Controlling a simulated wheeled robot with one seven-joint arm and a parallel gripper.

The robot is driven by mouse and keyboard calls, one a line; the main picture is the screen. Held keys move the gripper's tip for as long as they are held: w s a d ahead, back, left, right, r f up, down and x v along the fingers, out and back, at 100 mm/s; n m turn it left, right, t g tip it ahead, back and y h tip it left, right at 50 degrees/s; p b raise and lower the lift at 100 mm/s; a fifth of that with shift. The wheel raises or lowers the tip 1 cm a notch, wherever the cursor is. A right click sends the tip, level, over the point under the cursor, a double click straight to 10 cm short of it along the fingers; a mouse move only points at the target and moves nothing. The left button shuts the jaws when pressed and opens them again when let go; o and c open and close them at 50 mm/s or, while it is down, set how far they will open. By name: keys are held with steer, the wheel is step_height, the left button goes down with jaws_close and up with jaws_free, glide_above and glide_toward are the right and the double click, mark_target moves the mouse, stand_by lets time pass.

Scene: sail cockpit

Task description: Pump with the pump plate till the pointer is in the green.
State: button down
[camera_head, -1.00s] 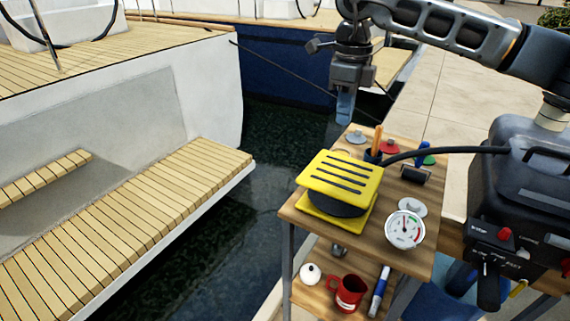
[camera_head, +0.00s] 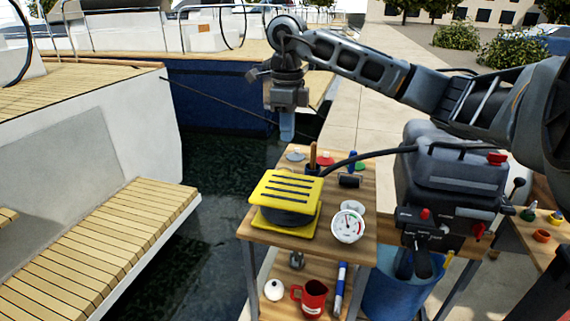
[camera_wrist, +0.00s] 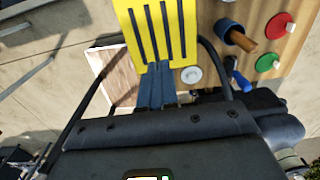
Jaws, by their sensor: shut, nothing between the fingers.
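The foot pump has a yellow slotted plate (camera_head: 286,187) over black bellows (camera_head: 288,217) and a yellow base. The plate is raised and tilted. It also shows in the wrist view (camera_wrist: 156,28). The round white gauge (camera_head: 348,226) stands right of the pump on the same table. Its dial has red and green marks. The pointer looks close to upright, but its exact reading is too small to tell. My gripper (camera_head: 287,134) points down, shut and empty, above the table's back edge. In the wrist view its blue fingers (camera_wrist: 157,84) overlap the plate's near edge; contact is not visible.
A hose runs to the dark machine (camera_head: 455,180) at right. A red mug (camera_head: 313,298) is on the lower shelf. Water lies left.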

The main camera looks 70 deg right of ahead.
mark_target(287, 188)
step_height(287, 188, down, 14)
steer(key=shift+r+p, duration=0.2)
steer(key=shift+p, duration=0.95)
steer(key=shift+f, duration=0.1)
step_height(287, 188, down, 5)
steer(key=b, duration=0.5)
steer(key=shift+f, duration=0.15)
steer(key=shift+s+f, duration=0.1)
steer(key=shift+f, duration=0.15)
